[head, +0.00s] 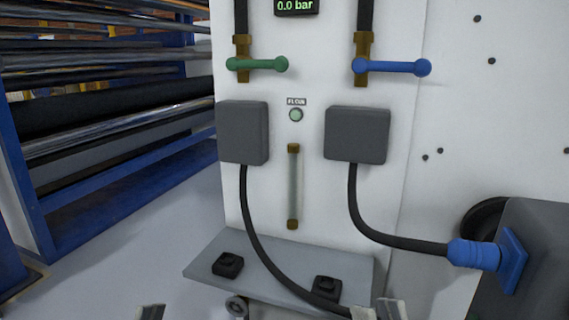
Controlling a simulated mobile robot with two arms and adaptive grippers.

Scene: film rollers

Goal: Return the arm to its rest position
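Only the tips of my grippers show, at the bottom edge of the head view. My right gripper (380,311) shows as pale metal tips just in front of the panel's lower shelf. A small metal piece of my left gripper (151,312) shows further left, over the floor. Both arms and most of both grippers are out of view, so I cannot tell whether the fingers are open or shut.
A white panel (310,200) has a green-handled valve (257,64), a blue-handled valve (392,67) and a 0.0 bar display (296,6). A black hose ends in a blue coupling (475,253) at right. A grey shelf (210,268) juts out below. Roller racks (110,190) stand left.

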